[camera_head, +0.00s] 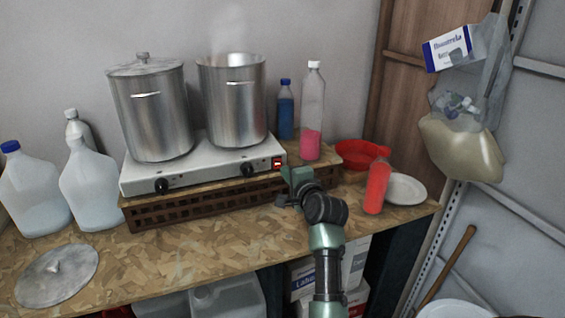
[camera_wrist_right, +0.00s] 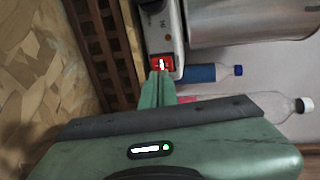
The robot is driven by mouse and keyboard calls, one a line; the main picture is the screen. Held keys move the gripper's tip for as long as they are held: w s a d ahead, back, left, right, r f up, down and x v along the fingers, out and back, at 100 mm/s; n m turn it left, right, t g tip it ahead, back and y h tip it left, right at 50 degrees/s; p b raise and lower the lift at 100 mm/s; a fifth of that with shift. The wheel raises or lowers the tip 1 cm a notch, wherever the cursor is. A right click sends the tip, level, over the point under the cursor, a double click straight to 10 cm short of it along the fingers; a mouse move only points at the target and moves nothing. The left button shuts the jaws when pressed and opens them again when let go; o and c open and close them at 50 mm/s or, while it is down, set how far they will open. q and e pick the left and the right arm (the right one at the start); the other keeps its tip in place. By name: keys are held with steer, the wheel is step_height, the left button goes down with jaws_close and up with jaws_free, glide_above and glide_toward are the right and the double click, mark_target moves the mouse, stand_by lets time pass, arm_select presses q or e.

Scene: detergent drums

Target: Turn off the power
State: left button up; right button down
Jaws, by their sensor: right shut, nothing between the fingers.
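A white double hot plate (camera_head: 205,172) stands on a brown slatted crate (camera_head: 190,205), with two black knobs on its front. A red power switch (camera_head: 278,163) sits at the right end of its front face; it also shows in the wrist view (camera_wrist_right: 161,63), lit red with a pale mark. My right gripper (camera_head: 291,177) is shut and empty, just in front of and below the switch. In the wrist view its fingertips (camera_wrist_right: 158,76) are at the switch's edge; I cannot tell if they touch it. My left gripper is not in view.
Two steel pots (camera_head: 153,110) (camera_head: 232,100) stand on the plate, the right one steaming. A blue bottle (camera_head: 286,112), a pink-filled bottle (camera_head: 312,115), a red bottle (camera_head: 377,185) and a red bowl (camera_head: 355,152) are close on the right. White jugs (camera_head: 90,185) stand left.

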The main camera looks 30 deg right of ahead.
mark_target(279, 161)
steer(key=shift+w+d+r+p, duration=0.15)
steer(key=shift+w+r+p, duration=0.05)
steer(key=shift+w, duration=0.45)
steer(key=shift+w+d+r+p, duration=0.15)
steer(key=shift+w+p, duration=0.05)
steer(key=shift+w, duration=0.4)
steer(key=shift+w+d, duration=0.15)
steer(key=shift+w, duration=0.45)
